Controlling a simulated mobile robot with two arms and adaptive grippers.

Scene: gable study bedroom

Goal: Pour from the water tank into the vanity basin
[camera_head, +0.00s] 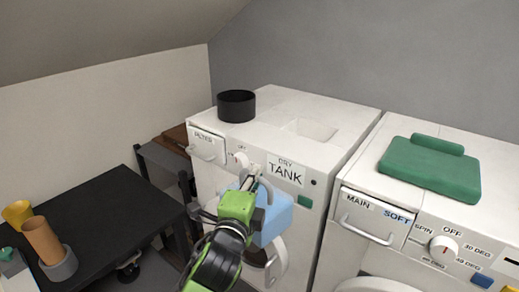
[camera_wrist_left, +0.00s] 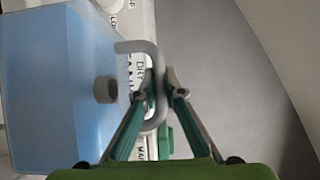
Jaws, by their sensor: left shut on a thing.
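The water tank (camera_head: 277,219) is a light-blue box held in front of the dryer's panel marked TANK. In the left wrist view the tank (camera_wrist_left: 45,85) fills the left side, with a grey spout (camera_wrist_left: 105,89) and a grey loop handle (camera_wrist_left: 153,118). My left gripper (camera_head: 250,184) is shut on that handle; its fingertips (camera_wrist_left: 161,84) pinch the loop in the wrist view. The tank's underside is hidden. No vanity basin is recognisable in either view. My right gripper is not in view.
The white dryer (camera_head: 345,113) has a shallow recess on top and a black round container (camera_head: 236,106). The washer (camera_head: 375,180) at right carries a folded green item (camera_head: 430,168). A black table (camera_head: 110,215) at left holds cups. A sloped ceiling hangs above.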

